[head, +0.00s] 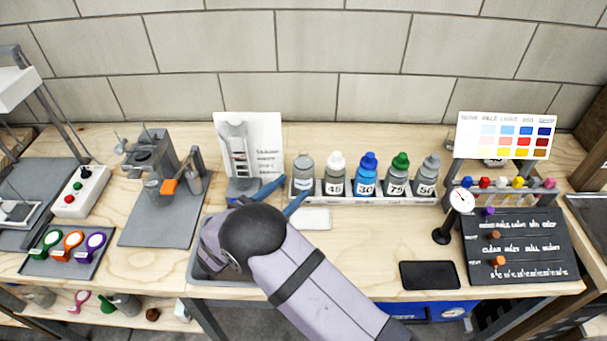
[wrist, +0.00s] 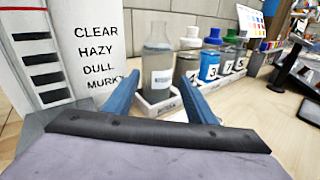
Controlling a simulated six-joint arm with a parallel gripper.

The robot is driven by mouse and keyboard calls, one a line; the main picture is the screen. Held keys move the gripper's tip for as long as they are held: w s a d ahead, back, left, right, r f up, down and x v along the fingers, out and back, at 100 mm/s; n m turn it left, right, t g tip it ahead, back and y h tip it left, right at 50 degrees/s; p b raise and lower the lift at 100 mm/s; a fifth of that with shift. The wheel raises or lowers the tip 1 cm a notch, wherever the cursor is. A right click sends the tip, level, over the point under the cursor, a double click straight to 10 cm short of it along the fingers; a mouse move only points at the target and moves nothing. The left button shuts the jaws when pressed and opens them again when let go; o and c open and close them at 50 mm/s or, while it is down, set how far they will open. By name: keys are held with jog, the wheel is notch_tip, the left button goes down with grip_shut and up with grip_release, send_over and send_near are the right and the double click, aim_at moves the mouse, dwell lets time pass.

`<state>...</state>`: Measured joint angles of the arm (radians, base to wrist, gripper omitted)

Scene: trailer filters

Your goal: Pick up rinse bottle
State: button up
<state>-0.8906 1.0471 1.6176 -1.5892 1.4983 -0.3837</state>
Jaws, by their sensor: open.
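In the wrist view this bottle (wrist: 157,62) shows a pale label, too small to read surely, and stands beyond the gap between my fingers. My gripper (head: 284,193) is open, its two blue fingers pointing towards the bottle from the front left. In the wrist view my gripper (wrist: 158,84) is empty, one finger on each side of the bottle's line. I cannot tell whether either finger touches it.
Several bottles with white, blue, green and grey caps stand to the right in the same rack (head: 365,200). A turbidity card (head: 268,135) reading clear, hazy, dull stands close on the left. A white pad (head: 314,219) lies in front. A dial gauge (head: 461,202) stands further right.

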aim_at(297, 181)
jog(key=shift+a+f+n+t, duration=0.1)
jog(key=shift+f+n+t, duration=0.1)
jog(key=shift+n+t, duration=0.45)
jog(key=shift+p+x, duration=0.7)
jog(key=shift+x, duration=0.8)
jog(key=shift+p+x, duration=0.75)
jog(key=shift+x, duration=1.4)
jog(key=shift+f, duration=0.15)
jog(key=shift+c, duration=0.4)
jog(key=c, duration=0.9)
